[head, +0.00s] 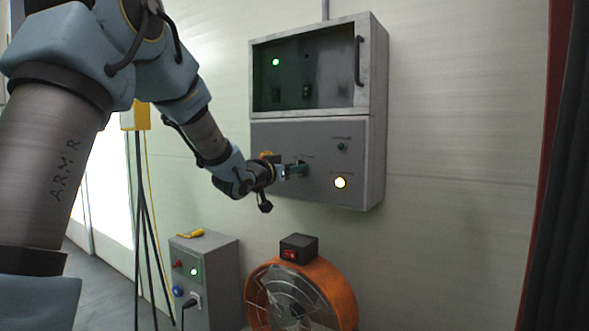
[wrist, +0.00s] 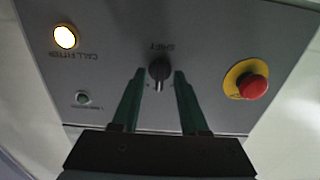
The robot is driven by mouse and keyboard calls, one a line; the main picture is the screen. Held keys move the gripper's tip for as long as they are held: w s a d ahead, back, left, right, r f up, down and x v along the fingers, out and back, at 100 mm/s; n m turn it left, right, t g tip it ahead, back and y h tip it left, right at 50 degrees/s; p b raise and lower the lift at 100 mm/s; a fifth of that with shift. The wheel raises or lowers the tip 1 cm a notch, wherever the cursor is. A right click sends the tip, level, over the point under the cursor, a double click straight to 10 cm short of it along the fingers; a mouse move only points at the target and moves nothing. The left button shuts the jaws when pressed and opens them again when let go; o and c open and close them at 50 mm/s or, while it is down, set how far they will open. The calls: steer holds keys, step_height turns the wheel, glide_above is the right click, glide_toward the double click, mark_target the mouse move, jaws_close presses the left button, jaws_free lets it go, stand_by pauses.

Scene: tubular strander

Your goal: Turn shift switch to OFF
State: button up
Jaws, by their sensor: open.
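The shift switch (wrist: 159,70) is a dark round knob with a light pointer mark on the grey panel. In the wrist view it appears with the label SHIFT upside down above it. The knob's setting is too small to read. My gripper (wrist: 159,82) is open, with one green finger on each side of the knob and a gap showing on both sides. In the head view my gripper (head: 300,167) reaches the lower panel of the wall cabinet (head: 318,150) and hides the switch there.
A red emergency button (wrist: 253,87) on a yellow base sits to one side of the switch. A lit call-fitter button (wrist: 65,37) and a small green button (wrist: 83,99) are on the other side. Below are an orange fan (head: 340,285) and a grey box (head: 222,262).

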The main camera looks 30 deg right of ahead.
steer(key=shift+a, duration=0.1)
steer(key=b+v, duration=0.1)
steer(key=v, duration=0.9)
steer(key=shift+s+a+b, duration=0.15)
steer(key=shift+a+b, duration=0.1)
steer(key=shift+b, duration=0.1)
steer(key=w+a+f+n+y+p, duration=0.1)
steer(key=a+f+n+y+p, duration=0.4)
steer(key=a, duration=0.7)
steer(key=w+a+f+n+y+p, duration=0.1)
steer(key=a+f+n+y, duration=0.2)
steer(key=a+f+y, duration=0.6)
steer(key=s+a+f+n+g+y+p, duration=0.1)
steer(key=s+a+f+n+g+p, duration=0.2)
steer(key=s+a+g, duration=0.4)
steer(key=s+a+p, duration=0.1)
steer(key=s+a, duration=0.6)
steer(key=s, duration=0.2)
steer(key=shift+y, duration=0.3)
